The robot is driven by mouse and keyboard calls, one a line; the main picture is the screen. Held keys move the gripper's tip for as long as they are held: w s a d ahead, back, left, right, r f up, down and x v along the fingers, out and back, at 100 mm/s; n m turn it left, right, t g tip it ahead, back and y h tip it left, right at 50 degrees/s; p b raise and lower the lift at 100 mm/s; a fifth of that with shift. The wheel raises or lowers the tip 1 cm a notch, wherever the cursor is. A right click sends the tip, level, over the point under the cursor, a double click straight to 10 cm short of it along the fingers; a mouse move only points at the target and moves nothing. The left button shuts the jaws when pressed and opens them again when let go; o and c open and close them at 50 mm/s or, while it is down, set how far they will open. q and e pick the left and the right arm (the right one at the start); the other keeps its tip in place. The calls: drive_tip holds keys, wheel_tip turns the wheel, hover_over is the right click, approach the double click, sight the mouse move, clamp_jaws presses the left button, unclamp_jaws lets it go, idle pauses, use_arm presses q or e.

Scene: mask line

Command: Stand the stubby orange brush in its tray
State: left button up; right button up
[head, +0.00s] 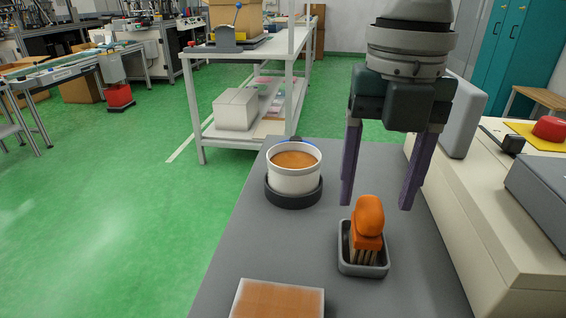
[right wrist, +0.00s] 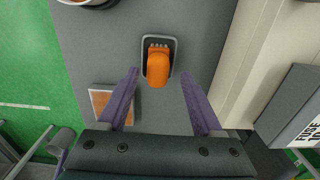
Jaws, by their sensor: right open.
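The stubby orange brush (head: 368,222) stands upright in its small grey tray (head: 364,269), bristles down and rounded handle up, in the head view. The brush (right wrist: 158,68) and the tray (right wrist: 146,44) also show in the right wrist view. My right gripper (head: 378,206) is open and empty above the tray, its two purple fingers spread wide and pointing down. In the right wrist view the gripper (right wrist: 157,98) has the brush beyond and between its fingertips, touching neither. My left gripper is not in view.
A white pot (head: 294,180) with orange-brown contents sits in a dark ring behind the tray to the left. A copper-coloured board (head: 277,300) lies at the front. A beige machine (head: 480,215) borders the grey table (head: 240,240) on the right.

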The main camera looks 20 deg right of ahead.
sight(372, 204)
wheel_tip(372, 204, up, 7)
drive_tip(key=shift+a+f+p, duration=0.15)
drive_tip(key=shift+f+p, duration=0.05)
drive_tip(key=shift+p, duration=0.4)
